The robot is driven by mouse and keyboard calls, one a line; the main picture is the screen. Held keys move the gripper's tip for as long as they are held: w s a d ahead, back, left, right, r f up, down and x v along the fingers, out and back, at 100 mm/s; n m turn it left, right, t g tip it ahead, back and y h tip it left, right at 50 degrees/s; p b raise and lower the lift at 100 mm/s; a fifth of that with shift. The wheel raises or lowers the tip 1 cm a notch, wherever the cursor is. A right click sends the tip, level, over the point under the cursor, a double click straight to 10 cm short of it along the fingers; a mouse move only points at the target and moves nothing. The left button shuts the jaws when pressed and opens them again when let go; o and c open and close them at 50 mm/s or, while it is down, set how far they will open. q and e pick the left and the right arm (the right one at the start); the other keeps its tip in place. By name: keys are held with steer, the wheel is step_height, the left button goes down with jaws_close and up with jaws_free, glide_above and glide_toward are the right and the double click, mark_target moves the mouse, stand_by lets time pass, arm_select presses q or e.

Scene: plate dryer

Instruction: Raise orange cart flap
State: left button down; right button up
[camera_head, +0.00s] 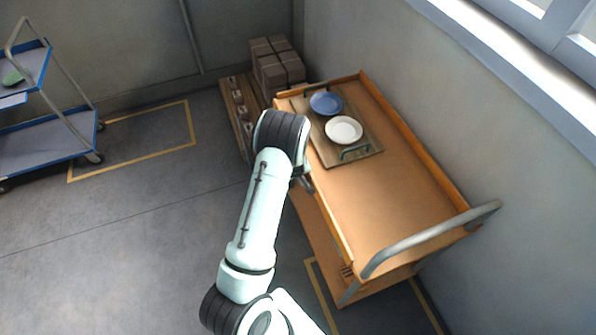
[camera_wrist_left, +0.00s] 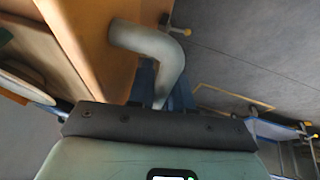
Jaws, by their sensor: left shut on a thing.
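The orange cart (camera_head: 400,190) stands along the right wall in the head view, its top flat with raised edges at the back and right. An orange panel (camera_head: 318,225) shows low along its left side; I cannot tell for sure if it is the flap or a lower shelf. My left arm reaches to that side, and its wrist hides the gripper there. In the left wrist view, my left gripper (camera_wrist_left: 165,88) has blue fingers shut on a grey bent handle (camera_wrist_left: 150,42) by the cart's orange panel (camera_wrist_left: 95,40). My right gripper is out of view.
A wooden tray (camera_head: 325,150) on the cart holds a blue plate (camera_head: 326,103) and a white plate (camera_head: 343,130). A grey push handle (camera_head: 430,240) rises at the near end. Brown boxes (camera_head: 277,65) stand behind. A blue cart (camera_head: 40,145) is far left; floor between is clear.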

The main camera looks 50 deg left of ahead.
arm_select(q)
steer(key=shift+w+d, duration=0.1)
steer(key=c, duration=1.4)
jaws_free()
